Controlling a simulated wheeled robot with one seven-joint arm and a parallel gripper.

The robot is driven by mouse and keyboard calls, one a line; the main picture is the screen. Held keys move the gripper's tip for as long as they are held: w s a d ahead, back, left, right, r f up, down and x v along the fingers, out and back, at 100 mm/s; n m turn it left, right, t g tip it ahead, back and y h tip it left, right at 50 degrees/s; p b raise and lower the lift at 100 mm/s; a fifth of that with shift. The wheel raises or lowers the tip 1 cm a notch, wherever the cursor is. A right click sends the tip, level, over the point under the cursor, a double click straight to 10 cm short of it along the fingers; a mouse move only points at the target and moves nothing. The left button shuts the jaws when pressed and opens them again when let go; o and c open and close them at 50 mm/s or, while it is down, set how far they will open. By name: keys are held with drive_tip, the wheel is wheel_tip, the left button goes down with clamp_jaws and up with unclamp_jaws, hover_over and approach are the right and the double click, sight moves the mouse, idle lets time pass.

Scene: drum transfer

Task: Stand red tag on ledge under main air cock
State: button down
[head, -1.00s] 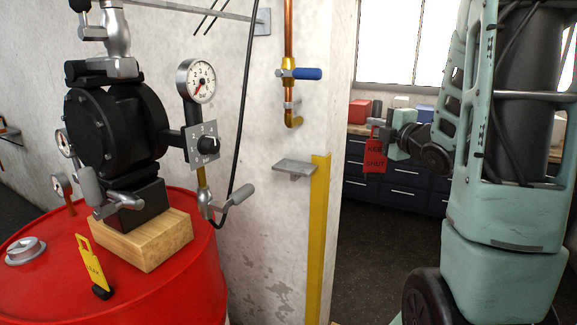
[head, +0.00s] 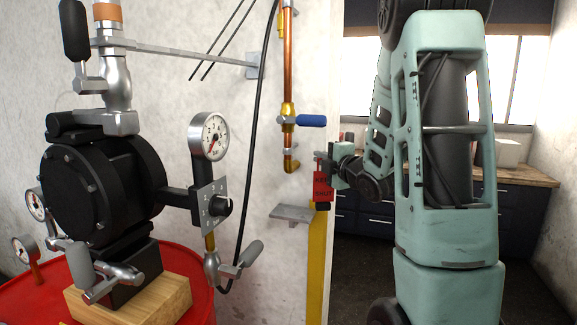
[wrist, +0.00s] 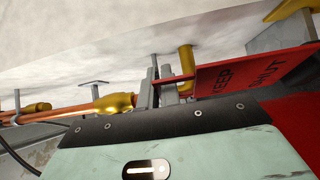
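The red tag (head: 323,187), lettered in black, is held upright in the air in the head view. Its lettering reads KEEP SHUT in the wrist view (wrist: 240,78). My gripper (head: 325,161) is shut on it near its upper part; the fingers (wrist: 161,88) show beside the tag in the wrist view. The small grey ledge (head: 292,213) juts from the wall, left of the tag and slightly lower in the head view. The tag is apart from it; the exact depth gap is unclear. Above the ledge is the main air cock (head: 302,121), with a blue lever, on a copper pipe.
A yellow post (head: 316,265) runs down the wall's edge beside the ledge. A black pump (head: 105,180) with gauges stands on a wooden block (head: 135,298) on the red drum (head: 20,300) at left. A black hose (head: 247,150) hangs left of the ledge. Cabinets stand behind.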

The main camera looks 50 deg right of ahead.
drive_tip(key=w+p, duration=0.1)
drive_tip(key=w, duration=0.2)
drive_tip(key=w+p, duration=0.1)
drive_tip(key=w, duration=0.3)
drive_tip(key=w+p, duration=0.1)
drive_tip(key=w, duration=0.2)
drive_tip(key=shift+w+a+p, duration=0.2)
drive_tip(key=shift+a+p, duration=0.15)
drive_tip(key=shift+w, duration=0.1)
wheel_tip(320, 180, down, 3)
drive_tip(key=shift+r+p, duration=0.15)
drive_tip(key=shift+p, duration=0.8)
drive_tip(key=shift+f, duration=0.6)
drive_tip(key=c, duration=1.6)
unclamp_jaws()
drive_tip(key=shift+r, duration=0.25)
